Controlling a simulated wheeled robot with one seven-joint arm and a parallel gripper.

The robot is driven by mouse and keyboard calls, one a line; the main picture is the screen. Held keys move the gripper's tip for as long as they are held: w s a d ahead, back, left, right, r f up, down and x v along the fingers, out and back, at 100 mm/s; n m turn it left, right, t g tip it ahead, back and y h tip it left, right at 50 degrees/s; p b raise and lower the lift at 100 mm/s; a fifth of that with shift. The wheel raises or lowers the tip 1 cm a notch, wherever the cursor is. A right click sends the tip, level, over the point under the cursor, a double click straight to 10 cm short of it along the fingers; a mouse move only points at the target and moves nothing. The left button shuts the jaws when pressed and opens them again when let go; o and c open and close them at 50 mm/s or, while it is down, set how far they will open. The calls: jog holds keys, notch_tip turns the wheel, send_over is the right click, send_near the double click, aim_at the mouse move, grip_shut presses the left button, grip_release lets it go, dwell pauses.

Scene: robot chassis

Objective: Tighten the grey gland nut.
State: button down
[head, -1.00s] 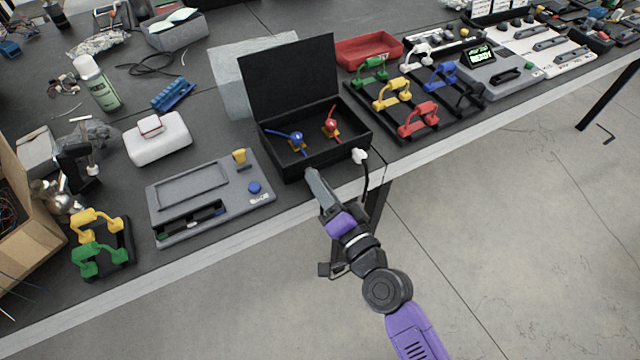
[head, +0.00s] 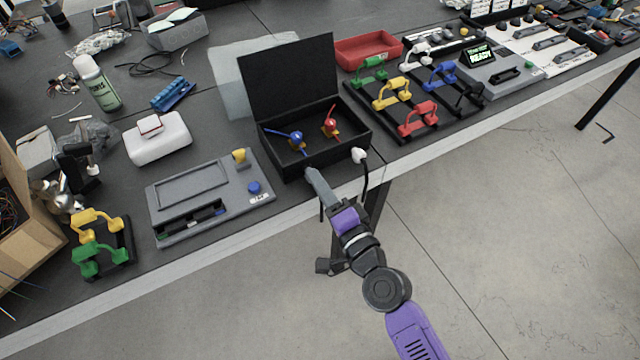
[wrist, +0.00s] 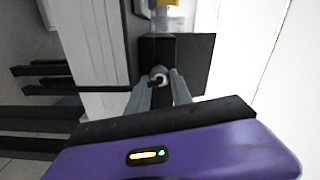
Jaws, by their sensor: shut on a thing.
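A black box (head: 356,148) with its lid raised stands at the table's front edge. It holds a blue-handled valve (head: 296,137) and a red-handled valve (head: 331,125). In the head view the fingers hide the nut. How tight the nut sits cannot be told.
A white plug on a black cable (head: 360,157) is at the box's right front corner, close to my gripper. A grey panel (head: 213,198) with a blue knob lies left of the box. Coloured handle racks (head: 402,98) stand right. Open floor lies in front.

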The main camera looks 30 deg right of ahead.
jog(key=c, duration=1.1)
grip_release()
jog(key=shift+c, duration=0.2)
jog(key=shift+f, duration=0.1)
